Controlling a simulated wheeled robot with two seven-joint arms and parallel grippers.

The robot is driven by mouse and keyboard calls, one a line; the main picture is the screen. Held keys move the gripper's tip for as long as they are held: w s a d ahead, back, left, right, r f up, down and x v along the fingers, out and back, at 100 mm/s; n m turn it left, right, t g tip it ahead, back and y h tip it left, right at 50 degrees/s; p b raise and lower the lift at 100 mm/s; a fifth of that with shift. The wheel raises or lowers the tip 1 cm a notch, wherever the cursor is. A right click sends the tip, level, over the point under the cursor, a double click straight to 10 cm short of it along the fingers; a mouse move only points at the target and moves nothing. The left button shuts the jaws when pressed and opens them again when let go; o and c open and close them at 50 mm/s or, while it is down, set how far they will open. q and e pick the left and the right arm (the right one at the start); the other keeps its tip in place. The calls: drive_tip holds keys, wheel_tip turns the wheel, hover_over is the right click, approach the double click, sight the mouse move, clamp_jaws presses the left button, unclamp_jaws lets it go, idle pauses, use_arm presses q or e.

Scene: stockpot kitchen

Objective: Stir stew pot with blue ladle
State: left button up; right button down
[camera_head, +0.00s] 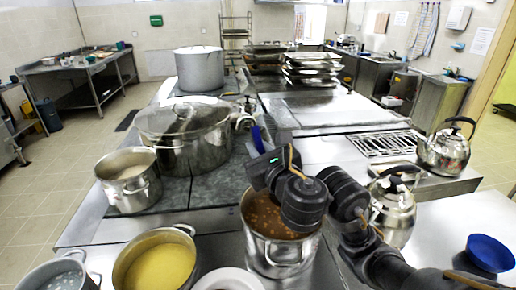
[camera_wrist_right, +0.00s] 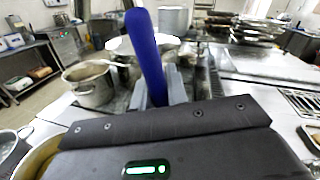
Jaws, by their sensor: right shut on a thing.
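The stew pot (camera_head: 275,262) is a steel pot of brown, chunky stew at the front centre of the head view. My right arm comes in from the right and partly covers it. My right gripper (camera_head: 247,125) is shut on the blue ladle (camera_head: 258,138). In the right wrist view the ladle's blue handle (camera_wrist_right: 145,50) rises between the two grey fingers, slightly tilted. The ladle's lower end is hidden by my gripper and arm, so I cannot tell whether it is in the stew. My left gripper is not in view.
A pot of yellow soup (camera_head: 155,265) stands left of the stew pot. A lidded stockpot (camera_head: 185,150) and a smaller pot (camera_head: 128,185) stand behind. A kettle (camera_head: 396,215) is close to my right arm. A blue bowl (camera_head: 490,252) sits at the right on the white counter.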

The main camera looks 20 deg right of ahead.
drive_tip(key=shift+d+r, duration=0.2)
drive_tip(key=shift+d, duration=0.1)
drive_tip(key=d+m+p, duration=0.6)
drive_tip(key=d+m, duration=0.8)
drive_tip(key=d, duration=0.4)
drive_tip(key=d+f+m+b, duration=0.3)
drive_tip(key=d+f+m, duration=0.5)
drive_tip(key=f, duration=0.3)
drive_tip(key=shift+d, duration=0.2)
drive_tip(key=shift+s, duration=0.15)
drive_tip(key=shift+m, duration=0.3)
idle(0.7)
